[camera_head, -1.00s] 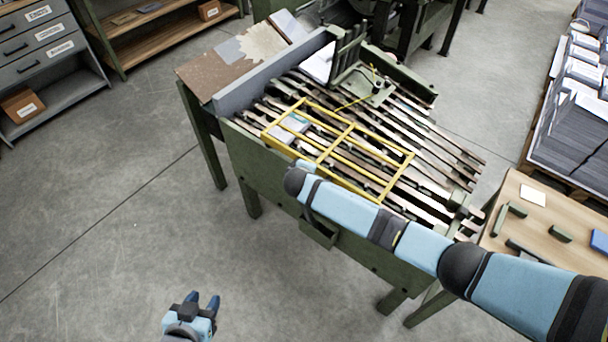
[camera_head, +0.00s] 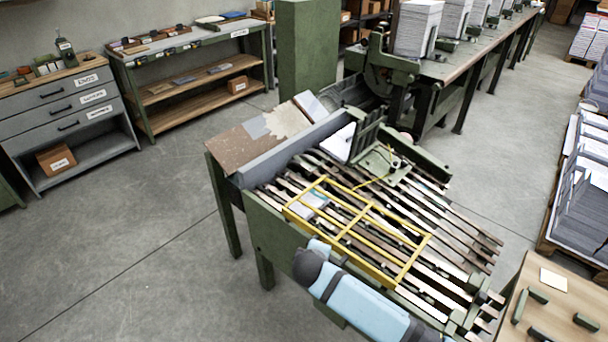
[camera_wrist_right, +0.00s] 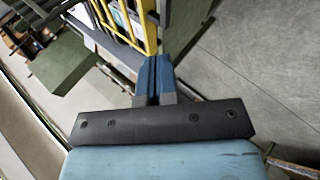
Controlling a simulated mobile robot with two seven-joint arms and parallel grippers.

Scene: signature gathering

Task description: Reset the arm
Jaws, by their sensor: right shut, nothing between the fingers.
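My right arm comes in from the bottom right of the head view and reaches over the near side of the green machine (camera_head: 262,222). The yellow frame (camera_head: 345,230) lies over the slatted bed in the head view. My left gripper is out of view.
A wooden table (camera_head: 540,305) with small green parts stands at the right. Paper stacks (camera_head: 585,215) lie on pallets beyond it. A drawer cabinet (camera_head: 62,105) and a shelf unit (camera_head: 185,72) stand at the back left. The floor at left is clear.

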